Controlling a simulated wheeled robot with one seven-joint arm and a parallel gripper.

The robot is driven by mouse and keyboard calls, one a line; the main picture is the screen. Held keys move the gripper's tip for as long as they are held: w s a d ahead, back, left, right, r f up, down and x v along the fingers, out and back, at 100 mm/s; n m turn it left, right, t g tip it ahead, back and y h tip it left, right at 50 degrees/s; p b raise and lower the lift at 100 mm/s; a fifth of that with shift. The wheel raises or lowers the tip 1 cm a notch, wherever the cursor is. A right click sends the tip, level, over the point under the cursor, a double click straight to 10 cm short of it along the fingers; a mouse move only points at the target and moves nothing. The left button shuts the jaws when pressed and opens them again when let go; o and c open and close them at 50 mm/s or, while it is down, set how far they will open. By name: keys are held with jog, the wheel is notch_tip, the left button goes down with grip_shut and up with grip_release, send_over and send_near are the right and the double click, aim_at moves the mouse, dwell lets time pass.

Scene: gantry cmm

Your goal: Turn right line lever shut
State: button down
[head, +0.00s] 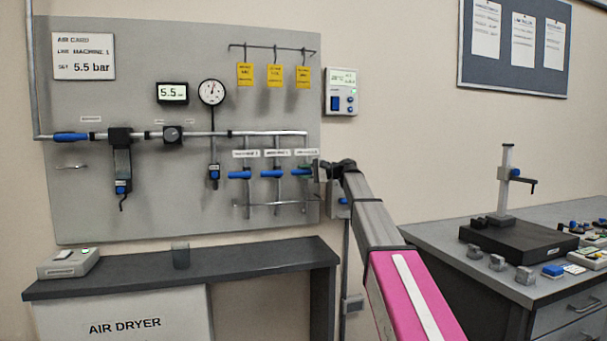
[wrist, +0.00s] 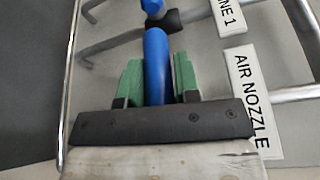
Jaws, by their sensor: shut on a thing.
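Three blue line levers sit side by side on the grey panel in the head view. The right line lever (head: 298,175) is partly hidden by my gripper (head: 312,170), which reaches in from the right. In the wrist view the blue handle of this lever (wrist: 157,55) lies between the green finger pads of my gripper (wrist: 158,78), which is shut on it. The AIR NOZZLE label (wrist: 250,100) is beside it. The lever appears to lie sideways, across its upright pipe. The middle lever (head: 271,174) and left lever (head: 240,175) also lie sideways.
Yellow tags (head: 275,76) hang above the levers. A pressure gauge (head: 212,92) and a 5.5 display (head: 173,93) are further left. A wall controller (head: 341,92) is right of the panel. A dark shelf (head: 220,262) runs below, and a bench (head: 450,245) stands at right.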

jog(key=shift+f, duration=0.2)
jog(key=c, duration=1.1)
grip_release()
jog(key=shift+o, duration=1)
jog(key=shift+d+r, duration=0.1)
jog(key=d, duration=1)
jog(key=shift+s+d+r, duration=0.3)
jog(key=shift+s+d, duration=0.05)
jog(key=shift+s, duration=0.05)
jog(key=shift+d, duration=0.1)
